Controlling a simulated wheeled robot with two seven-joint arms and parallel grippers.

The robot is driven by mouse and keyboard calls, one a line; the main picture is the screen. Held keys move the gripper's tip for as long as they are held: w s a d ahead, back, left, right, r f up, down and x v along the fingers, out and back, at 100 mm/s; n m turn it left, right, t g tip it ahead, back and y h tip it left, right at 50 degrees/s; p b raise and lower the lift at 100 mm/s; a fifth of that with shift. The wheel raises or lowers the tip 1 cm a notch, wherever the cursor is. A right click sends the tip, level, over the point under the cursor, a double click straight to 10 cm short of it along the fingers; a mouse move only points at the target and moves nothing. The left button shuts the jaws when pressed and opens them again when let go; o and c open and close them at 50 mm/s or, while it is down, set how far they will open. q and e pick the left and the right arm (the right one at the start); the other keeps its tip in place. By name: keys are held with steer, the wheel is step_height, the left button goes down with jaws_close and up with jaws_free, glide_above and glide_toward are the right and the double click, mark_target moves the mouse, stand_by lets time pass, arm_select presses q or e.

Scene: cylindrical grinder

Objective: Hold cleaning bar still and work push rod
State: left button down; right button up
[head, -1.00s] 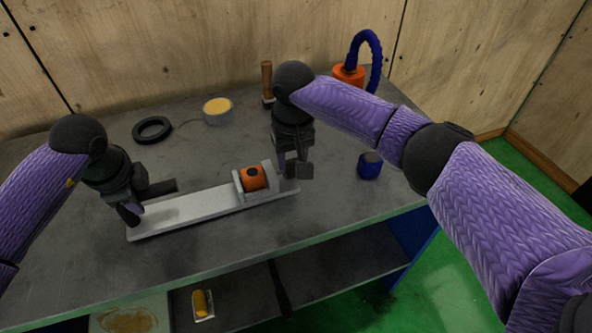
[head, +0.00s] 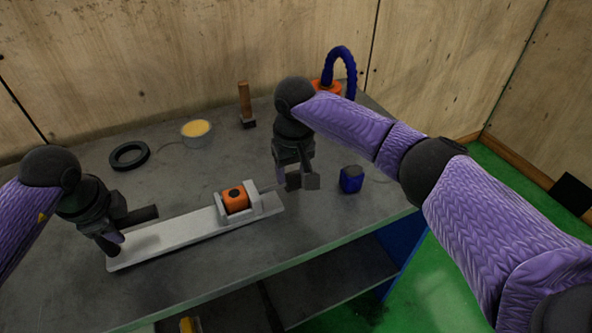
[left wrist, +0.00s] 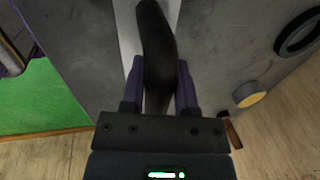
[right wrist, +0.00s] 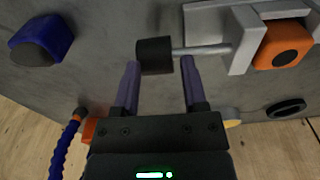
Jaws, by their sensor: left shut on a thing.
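The cleaning bar (head: 170,236) is a long pale grey strip lying on the bench. A small bracket (head: 258,205) near its right end holds an orange block (head: 235,198). My left gripper (head: 113,245) is shut on the bar's black handle (left wrist: 158,45) at the left end. The push rod (right wrist: 203,49) runs from the bracket to a black knob (right wrist: 154,56). My right gripper (right wrist: 158,68) is open at the knob, one finger on each side, with a visible gap to the right finger. In the head view my right gripper (head: 302,183) partly hides the knob.
A blue block (head: 351,180) sits right of my right gripper. A black ring (head: 129,155), a tin with yellow contents (head: 196,133), a wooden-handled tool (head: 245,105) and an orange item with a blue hose (head: 343,65) stand toward the back. The bench front is clear.

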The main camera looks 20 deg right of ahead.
mark_target(293, 184)
arm_select(q)
steer(key=shift+w+a+f, duration=0.2)
steer(key=shift+w+f, duration=0.1)
steer(key=shift+f, duration=0.15)
steer(key=shift+w+a+f, duration=0.2)
steer(key=shift+w+f, duration=0.05)
steer(key=shift+f, duration=0.2)
arm_select(e)
steer(key=shift+r+g, duration=0.4)
arm_select(q)
steer(key=shift+s+r, duration=0.15)
steer(key=shift+r, duration=0.3)
steer(key=shift+d, duration=0.15)
steer(key=shift+r, duration=0.1)
arm_select(e)
step_height(293, 184, up, 11)
steer(key=shift+s+t, duration=0.4)
arm_select(q)
steer(key=shift+c, duration=1.4)
jaws_free()
steer(key=shift+d, duration=0.1)
arm_select(e)
steer(key=shift+d+r, duration=0.1)
arm_select(q)
steer(key=v, duration=1.2)
